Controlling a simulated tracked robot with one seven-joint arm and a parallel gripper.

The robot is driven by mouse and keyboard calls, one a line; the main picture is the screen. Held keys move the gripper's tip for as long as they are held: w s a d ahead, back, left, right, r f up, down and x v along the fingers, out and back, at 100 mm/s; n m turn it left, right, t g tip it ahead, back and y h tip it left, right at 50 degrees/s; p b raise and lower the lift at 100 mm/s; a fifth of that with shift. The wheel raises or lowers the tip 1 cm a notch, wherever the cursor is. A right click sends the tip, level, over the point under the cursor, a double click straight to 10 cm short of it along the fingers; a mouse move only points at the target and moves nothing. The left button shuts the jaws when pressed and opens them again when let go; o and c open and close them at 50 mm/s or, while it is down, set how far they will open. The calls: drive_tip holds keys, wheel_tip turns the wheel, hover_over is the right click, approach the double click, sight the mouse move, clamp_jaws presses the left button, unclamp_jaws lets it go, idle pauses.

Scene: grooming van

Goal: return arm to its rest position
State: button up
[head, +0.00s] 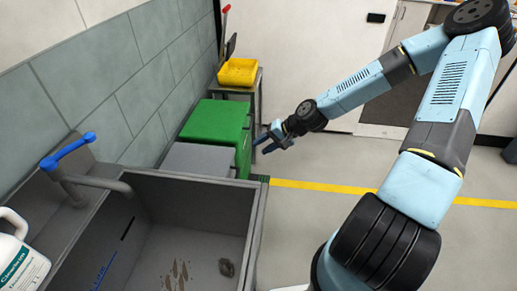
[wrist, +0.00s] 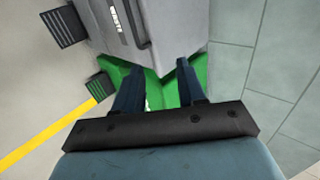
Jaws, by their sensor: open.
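My light blue arm with black joints reaches across the right half of the head view. It ends in my gripper (head: 263,142), which is open and empty, in front of the green bin in that view. In the wrist view the two dark blue fingers of my gripper (wrist: 157,78) stand apart with nothing between them. Beyond them are the green bin (wrist: 200,72) and a grey bin marked with a waste label (wrist: 165,25). I cannot tell how far the fingertips are from the bins.
A grey sink (head: 190,200) with a blue-handled tap (head: 68,150) stands front left, with a white bottle (head: 20,262) beside it. The green bin (head: 213,124) and a yellow tray (head: 238,71) stand along the tiled wall. Floor around the yellow line (head: 320,187) is clear.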

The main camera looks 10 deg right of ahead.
drive_tip(key=shift+d, duration=0.1)
idle(0.5)
drive_tip(key=s+d+r+n+h, duration=0.25)
drive_tip(key=d+r+h, duration=0.2)
drive_tip(key=r, duration=0.35)
drive_tip(key=s+d+r+n+h, duration=0.1)
drive_tip(key=s+d+r+h, duration=0.3)
drive_tip(key=d+r, duration=0.25)
drive_tip(key=s+r+t, duration=0.1)
drive_tip(key=s+r, duration=0.8)
drive_tip(key=r, duration=0.2)
drive_tip(key=s+d+r+t, duration=0.1)
drive_tip(key=s+r+t, duration=0.1)
drive_tip(key=s+r, duration=0.7)
drive_tip(key=shift+d+r, duration=0.3)
drive_tip(key=shift+r, duration=1)
